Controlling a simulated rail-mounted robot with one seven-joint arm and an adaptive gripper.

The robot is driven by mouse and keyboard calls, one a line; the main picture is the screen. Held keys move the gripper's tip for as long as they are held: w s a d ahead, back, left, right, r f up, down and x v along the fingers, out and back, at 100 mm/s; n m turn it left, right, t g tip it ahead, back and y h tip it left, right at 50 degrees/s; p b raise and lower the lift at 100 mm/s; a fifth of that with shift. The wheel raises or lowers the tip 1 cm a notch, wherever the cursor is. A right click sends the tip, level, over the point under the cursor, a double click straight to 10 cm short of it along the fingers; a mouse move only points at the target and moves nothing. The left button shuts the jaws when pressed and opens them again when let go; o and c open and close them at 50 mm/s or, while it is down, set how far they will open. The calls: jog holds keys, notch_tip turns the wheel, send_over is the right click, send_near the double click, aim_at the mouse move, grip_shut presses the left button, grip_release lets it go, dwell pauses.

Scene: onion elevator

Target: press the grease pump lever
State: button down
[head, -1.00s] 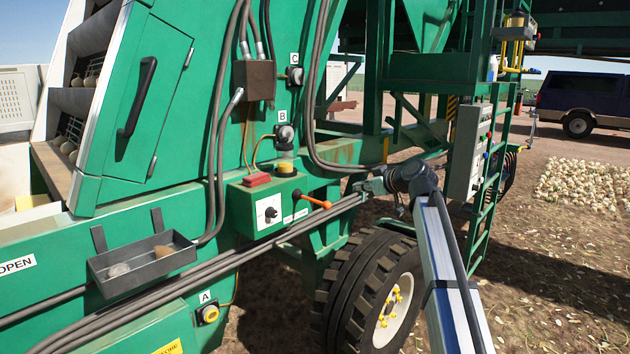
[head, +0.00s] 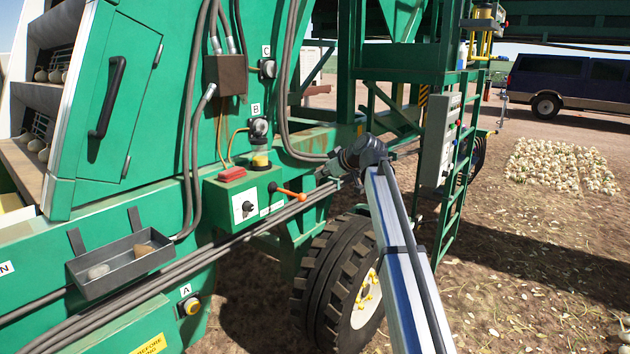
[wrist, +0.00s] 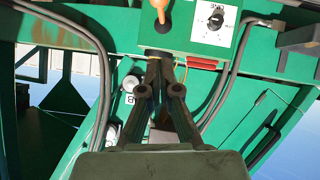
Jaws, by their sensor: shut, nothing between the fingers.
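An orange-handled lever (head: 290,192) sticks out to the right from a green box (head: 222,205) on the machine's side. The box also carries a dial on a white plate (head: 243,206), a red part (head: 232,174) and a yellow-and-clear container (head: 260,160). My gripper (head: 322,174) is just right of and above the lever's free end, apart from it in the head view. In the wrist view, the shut, empty fingers (wrist: 161,56) point toward the green box. The orange lever (wrist: 160,12) shows just beyond the fingertips. Contact cannot be made out.
Hoses and pipes (head: 262,222) run along the machine below the box. A grey tray (head: 120,262) hangs at the left. A large wheel (head: 325,275) stands below my arm. A green ladder (head: 455,190) and grey panel (head: 438,138) are close on the right.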

jog(key=d+f+p+x, duration=0.1)
jog(key=p+x, duration=0.3)
jog(key=x, duration=0.8)
jog(key=shift+s+d+f, duration=0.25)
jog(key=shift+f, duration=0.35)
jog(key=shift+f, duration=0.1)
